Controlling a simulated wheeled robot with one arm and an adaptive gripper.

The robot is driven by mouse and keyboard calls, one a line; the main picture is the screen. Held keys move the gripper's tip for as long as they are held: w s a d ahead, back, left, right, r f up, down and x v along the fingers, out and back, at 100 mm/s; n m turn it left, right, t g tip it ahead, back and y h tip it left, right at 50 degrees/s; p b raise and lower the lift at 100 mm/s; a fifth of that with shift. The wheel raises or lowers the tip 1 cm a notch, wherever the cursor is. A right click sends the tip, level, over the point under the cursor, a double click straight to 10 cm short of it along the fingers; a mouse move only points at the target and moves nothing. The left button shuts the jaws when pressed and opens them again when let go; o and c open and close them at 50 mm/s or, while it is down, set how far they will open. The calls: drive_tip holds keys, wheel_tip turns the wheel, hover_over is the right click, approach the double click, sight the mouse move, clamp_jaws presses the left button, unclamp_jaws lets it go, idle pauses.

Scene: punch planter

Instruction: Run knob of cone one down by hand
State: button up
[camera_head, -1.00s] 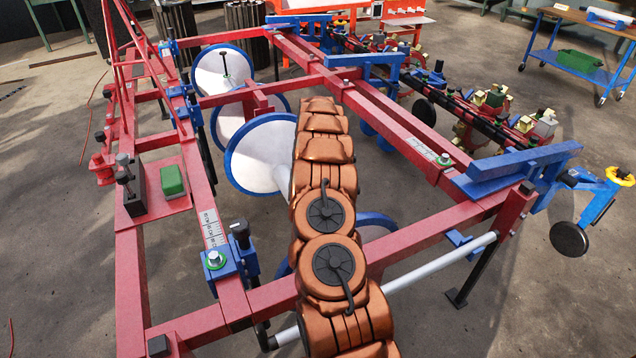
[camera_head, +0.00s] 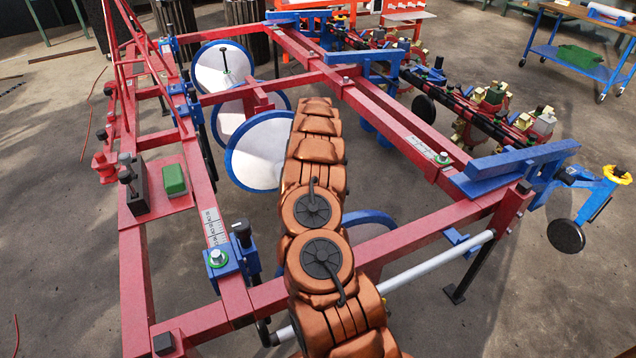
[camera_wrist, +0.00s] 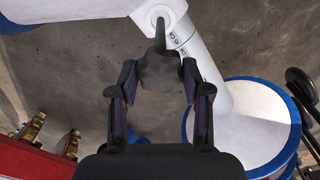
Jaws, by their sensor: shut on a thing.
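In the wrist view, a dark grey knob (camera_wrist: 160,72) with a thin stem sits between the fingertips of my gripper (camera_wrist: 159,78). The fingers are closed on it from both sides. Its stem reaches up to a round white boss (camera_wrist: 160,17) beside a white tube (camera_wrist: 205,70) with dark scale marks. A white cone face with a blue rim (camera_wrist: 250,125) is at the right of this view. In the head view, white cones with blue rims (camera_head: 262,150) hang inside the red frame. My gripper is hidden behind my copper arm there. I cannot tell which cone is one.
Red frame beams (camera_head: 395,125) surround the cones. A blue clamp (camera_head: 218,258) and a pale bar (camera_head: 435,263) lie near my arm. A dark bar with a ball end (camera_wrist: 300,85) is at the right of the wrist view. Bare concrete floor surrounds the frame.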

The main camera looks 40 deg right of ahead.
idle(0.3)
drive_tip(key=o, duration=1.2)
drive_tip(key=shift+c, duration=0.2)
wheel_tip(320, 180, up, 12)
drive_tip(key=shift+a, duration=0.2)
wheel_tip(320, 180, up, 12)
drive_tip(key=shift+a, duration=0.15)
